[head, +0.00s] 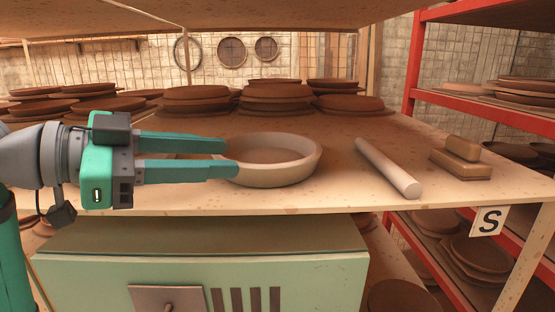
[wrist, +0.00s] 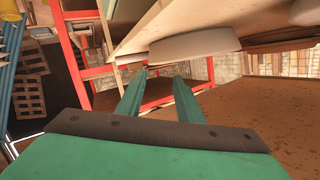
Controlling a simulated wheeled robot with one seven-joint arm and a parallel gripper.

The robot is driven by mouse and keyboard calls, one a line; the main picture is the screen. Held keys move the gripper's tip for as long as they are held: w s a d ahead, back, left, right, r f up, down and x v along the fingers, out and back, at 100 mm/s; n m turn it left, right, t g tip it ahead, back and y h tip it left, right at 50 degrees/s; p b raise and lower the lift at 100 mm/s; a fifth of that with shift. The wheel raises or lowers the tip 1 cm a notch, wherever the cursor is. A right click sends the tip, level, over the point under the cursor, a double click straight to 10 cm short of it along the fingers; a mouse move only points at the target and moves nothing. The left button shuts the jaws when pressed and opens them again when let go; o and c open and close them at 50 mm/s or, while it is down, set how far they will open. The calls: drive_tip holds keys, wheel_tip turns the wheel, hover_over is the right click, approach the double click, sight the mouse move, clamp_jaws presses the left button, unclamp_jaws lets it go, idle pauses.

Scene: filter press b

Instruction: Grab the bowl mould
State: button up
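The bowl mould (head: 290,174) is a wide, shallow, cream-coloured round dish. It stands upright near the front edge of the wooden shelf in the head view. It also shows in the wrist view (wrist: 195,44), above the fingertips in the picture. My gripper (head: 230,157) comes in from the left with its two green fingers apart and nothing held. Its tips are at the left side of the bowl mould, and the nearer finger overlaps the mould's left wall. I cannot tell whether they touch. The fingers also show apart in the wrist view (wrist: 161,80).
A pale rolling cylinder (head: 388,167) and a brown block (head: 460,163) lie to the right on the shelf (head: 340,197). Stacks of brown discs (head: 275,97) stand behind. A red rack (head: 412,62) is at right. A green cabinet (head: 200,265) stands below.

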sight(275, 164)
drive_tip(key=d+g+y, duration=0.1)
drive_tip(key=d, duration=0.1)
drive_tip(key=shift+d, duration=0.4)
drive_tip(key=shift+w+d, duration=0.1)
drive_tip(key=shift+d, duration=0.1)
drive_tip(key=x, duration=1)
drive_tip(key=shift+w+d+f, duration=0.1)
drive_tip(key=shift+w+f, duration=0.05)
drive_tip(key=shift+c, duration=0.7)
clamp_jaws()
